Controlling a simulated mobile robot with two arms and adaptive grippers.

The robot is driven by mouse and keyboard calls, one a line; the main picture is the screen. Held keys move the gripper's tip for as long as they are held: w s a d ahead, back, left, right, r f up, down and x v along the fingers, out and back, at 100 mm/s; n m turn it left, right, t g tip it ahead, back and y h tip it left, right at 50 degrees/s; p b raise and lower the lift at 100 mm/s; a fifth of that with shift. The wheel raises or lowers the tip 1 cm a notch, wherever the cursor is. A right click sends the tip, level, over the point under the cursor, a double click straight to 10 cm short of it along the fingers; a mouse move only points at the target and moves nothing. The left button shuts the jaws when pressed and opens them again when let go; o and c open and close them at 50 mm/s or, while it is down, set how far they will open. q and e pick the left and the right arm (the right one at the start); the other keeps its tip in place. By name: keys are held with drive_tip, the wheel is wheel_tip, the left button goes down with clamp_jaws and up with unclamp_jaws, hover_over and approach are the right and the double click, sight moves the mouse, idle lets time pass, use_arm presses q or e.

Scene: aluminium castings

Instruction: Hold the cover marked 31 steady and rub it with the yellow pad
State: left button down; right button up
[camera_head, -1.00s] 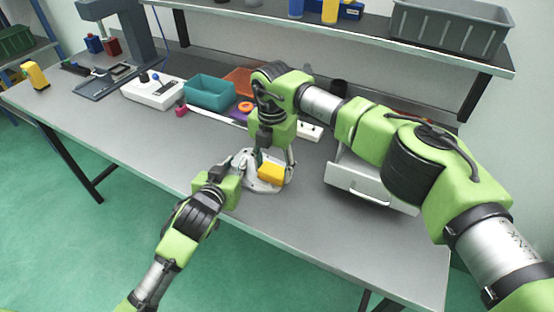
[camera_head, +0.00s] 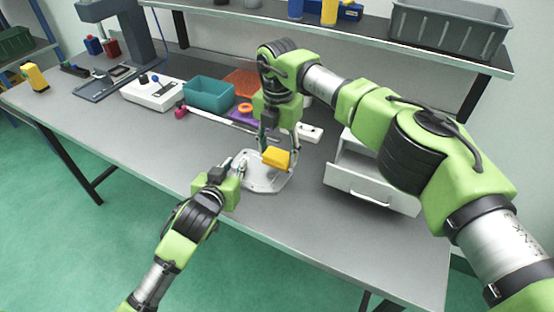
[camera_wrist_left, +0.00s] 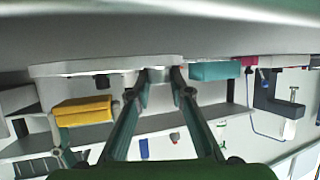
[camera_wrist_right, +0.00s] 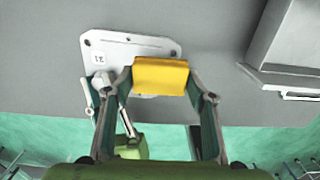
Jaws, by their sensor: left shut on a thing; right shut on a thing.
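The cover marked 31 (camera_head: 262,185) is a light grey casting lying flat on the bench near its front edge. Its mark shows in the right wrist view (camera_wrist_right: 99,58). My left gripper (camera_head: 238,168) is shut on the left part of the cover; its fingers also meet the cover in the left wrist view (camera_wrist_left: 158,80). My right gripper (camera_head: 280,150) is shut on the yellow pad (camera_head: 277,158) over the cover's right side. The pad appears clear of the surface in the left wrist view (camera_wrist_left: 83,110). Whether it touches the cover anywhere I cannot tell.
A white drawer unit (camera_head: 372,187) stands right of the cover. Behind are a teal bin (camera_head: 209,91), an orange bin (camera_head: 243,82), an orange ring (camera_head: 245,107) and a white device (camera_head: 152,91). A shelf with a grey crate (camera_head: 450,35) runs above. The bench's front left is bare.

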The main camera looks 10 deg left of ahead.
drive_tip(key=shift+r, duration=2)
drive_tip(key=shift+f, duration=0.15)
